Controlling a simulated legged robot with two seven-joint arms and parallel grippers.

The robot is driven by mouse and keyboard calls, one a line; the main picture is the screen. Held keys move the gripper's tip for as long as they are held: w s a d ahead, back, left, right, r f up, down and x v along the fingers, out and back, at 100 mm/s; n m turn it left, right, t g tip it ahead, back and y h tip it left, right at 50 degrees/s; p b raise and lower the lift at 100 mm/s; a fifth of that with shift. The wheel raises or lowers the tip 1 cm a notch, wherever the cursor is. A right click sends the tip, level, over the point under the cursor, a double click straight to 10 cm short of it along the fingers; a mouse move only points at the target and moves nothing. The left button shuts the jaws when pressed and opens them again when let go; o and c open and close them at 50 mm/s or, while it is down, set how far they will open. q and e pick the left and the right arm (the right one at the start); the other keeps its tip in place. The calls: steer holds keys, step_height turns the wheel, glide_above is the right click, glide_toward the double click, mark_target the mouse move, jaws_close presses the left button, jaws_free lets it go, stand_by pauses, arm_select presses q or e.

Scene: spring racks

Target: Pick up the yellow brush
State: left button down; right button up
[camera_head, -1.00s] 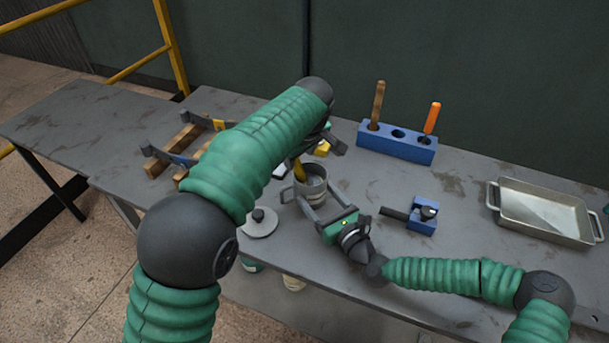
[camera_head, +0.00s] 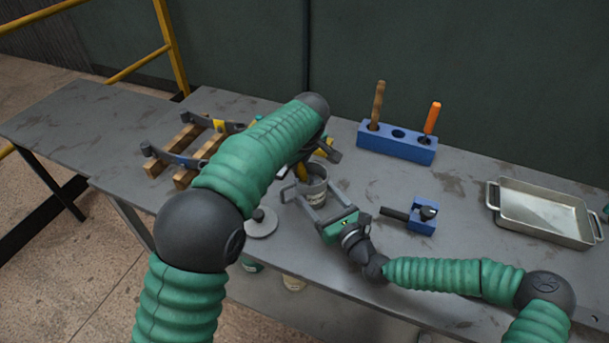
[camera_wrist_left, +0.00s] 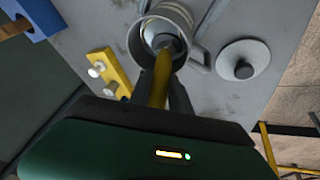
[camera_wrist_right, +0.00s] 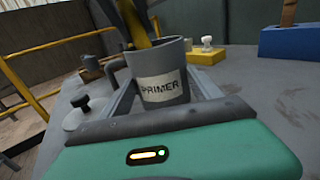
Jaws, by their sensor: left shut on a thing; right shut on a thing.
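The yellow brush (camera_wrist_left: 160,88) stands with its lower end inside the grey PRIMER mug (camera_wrist_right: 163,85). It also shows in the head view (camera_head: 302,171), partly hidden by my left arm. My left gripper (camera_wrist_left: 164,84) is shut on the brush handle above the mug. In the right wrist view, the brush (camera_wrist_right: 143,28) leans over the mug's rim. My right gripper (camera_head: 312,198) is shut on the mug, with one finger on each side of it. The brush tip is hard to make out in the mug.
A blue holder (camera_head: 396,143) with a wooden handle and an orange handle stands behind. A round grey lid (camera_head: 262,223) lies left of the mug. A small blue fixture (camera_head: 421,222) and a metal tray (camera_head: 545,213) are to the right. A yellow block (camera_wrist_left: 109,72) is close by.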

arm_select(q)
steer(key=shift+d+r, duration=0.1)
steer(key=shift+r, duration=0.1)
step_height(320, 180, up, 10)
steer(key=shift+f, duration=0.1)
steer(key=c, duration=1.8)
jaws_free()
steer(key=shift+c, duration=0.2)
jaws_close()
arm_select(e)
steer(key=o, duration=2)
steer(key=shift+s, duration=0.1)
